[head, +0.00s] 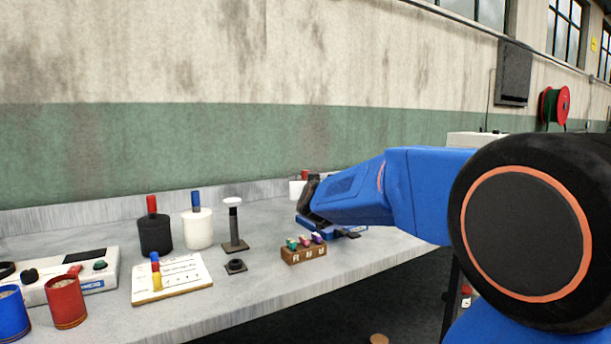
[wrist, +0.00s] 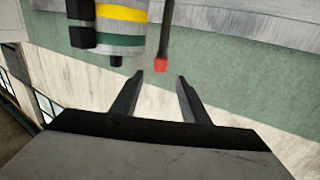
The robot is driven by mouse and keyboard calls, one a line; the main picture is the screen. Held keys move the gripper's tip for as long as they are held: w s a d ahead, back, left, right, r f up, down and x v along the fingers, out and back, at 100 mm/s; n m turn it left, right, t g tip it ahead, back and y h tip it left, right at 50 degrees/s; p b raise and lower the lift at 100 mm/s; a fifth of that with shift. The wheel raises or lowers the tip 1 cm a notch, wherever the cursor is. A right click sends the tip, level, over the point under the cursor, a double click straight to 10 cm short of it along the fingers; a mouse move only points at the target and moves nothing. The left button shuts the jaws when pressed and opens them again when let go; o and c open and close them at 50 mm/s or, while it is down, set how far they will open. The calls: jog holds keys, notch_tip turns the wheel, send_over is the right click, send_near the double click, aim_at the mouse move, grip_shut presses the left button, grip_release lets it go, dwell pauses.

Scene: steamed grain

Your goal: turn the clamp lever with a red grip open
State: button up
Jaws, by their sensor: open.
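In the wrist view, the clamp lever is a thin dark rod ending in a red grip (wrist: 161,64). It hangs into the picture from the top edge, beside a cylinder (wrist: 122,30) with yellow and green bands and dark fittings. My gripper (wrist: 160,75) is open and empty. Its two dark fingers point toward the red grip, which shows in line with the gap between the tips; I cannot tell how far beyond them it is. In the head view, my blue arm reaches over the bench from the right, and I cannot make out the clamp lever for sure there.
The grey bench (head: 207,275) runs along the green and cream wall. A wooden block with coloured pegs (head: 304,256) stands below my gripper. A black pot (head: 155,236), a white pot (head: 199,229) and a white-topped post (head: 233,221) stand to the left.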

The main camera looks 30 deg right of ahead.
aim_at(303, 174)
jog(key=x, duration=1)
grip_shut()
jog(key=shift+d+r+n+t+y, duration=0.15)
jog(key=shift+n+t+y, duration=0.35)
jog(key=shift+n+y, duration=0.75)
jog(key=shift+y, duration=0.35)
grip_release()
